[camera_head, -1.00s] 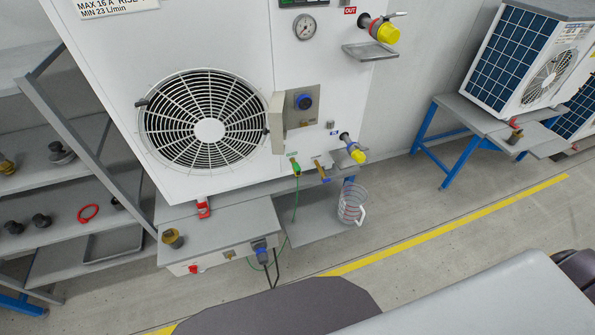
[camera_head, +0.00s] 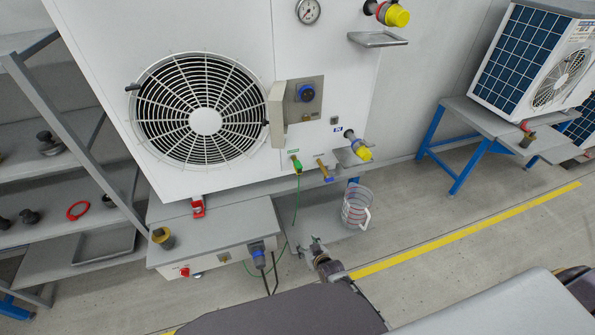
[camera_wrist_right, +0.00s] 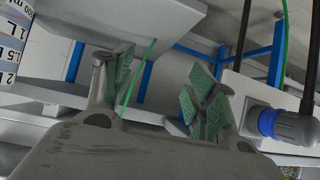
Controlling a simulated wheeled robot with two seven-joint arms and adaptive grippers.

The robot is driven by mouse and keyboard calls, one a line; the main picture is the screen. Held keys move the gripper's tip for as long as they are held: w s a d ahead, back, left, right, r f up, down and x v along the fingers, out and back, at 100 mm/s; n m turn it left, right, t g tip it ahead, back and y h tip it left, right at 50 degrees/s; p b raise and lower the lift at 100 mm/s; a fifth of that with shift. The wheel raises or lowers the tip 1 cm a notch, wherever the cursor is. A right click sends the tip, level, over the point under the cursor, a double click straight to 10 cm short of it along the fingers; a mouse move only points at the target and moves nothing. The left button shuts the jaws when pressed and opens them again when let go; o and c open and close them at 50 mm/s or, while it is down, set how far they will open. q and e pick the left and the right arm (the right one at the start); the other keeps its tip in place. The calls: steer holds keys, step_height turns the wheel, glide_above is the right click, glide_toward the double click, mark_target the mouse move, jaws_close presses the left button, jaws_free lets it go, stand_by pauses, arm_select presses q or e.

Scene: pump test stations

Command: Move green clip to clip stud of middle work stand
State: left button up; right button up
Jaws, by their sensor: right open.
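The green clip (camera_head: 297,165) is on the front of the large white unit, low and right of the fan, with a thin green wire (camera_head: 297,205) hanging from it. A stud under the clip cannot be made out. My right gripper (camera_head: 316,243) is below the clip, in front of the lower shelf and apart from the clip. In the right wrist view the right gripper (camera_wrist_right: 160,88) is open with green-padded fingers spread. The green wire (camera_wrist_right: 140,72) crosses the view between the fingers, apparently behind them. My left gripper is out of view.
A brass valve (camera_head: 322,168) and a yellow-capped fitting (camera_head: 358,148) sit right of the clip. A clear measuring jug (camera_head: 355,208) stands on the lower shelf (camera_head: 315,237). A blue plug (camera_head: 258,251) with black cables is left of the gripper. Another stand (camera_head: 490,125) is at right.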

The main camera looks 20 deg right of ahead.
steer(key=w+r+t+b, duration=0.3)
steer(key=w+r+b, duration=0.2)
steer(key=w+r, duration=0.5)
steer(key=m+t+b, duration=0.1)
steer(key=t+b, duration=0.3)
glide_toward(300, 171)
steer(key=shift+h, duration=0.4)
steer(key=w, duration=0.3)
steer(key=w+a+f, duration=0.1)
steer(key=shift+w+f, duration=0.1)
steer(key=shift+w, duration=0.25)
steer(key=shift+d+r, duration=0.15)
steer(key=shift+r, duration=0.45)
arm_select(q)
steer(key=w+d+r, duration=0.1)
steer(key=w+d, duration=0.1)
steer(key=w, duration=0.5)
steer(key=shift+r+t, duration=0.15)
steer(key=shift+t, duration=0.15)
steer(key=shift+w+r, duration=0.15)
arm_select(e)
steer(key=shift+w, duration=0.15)
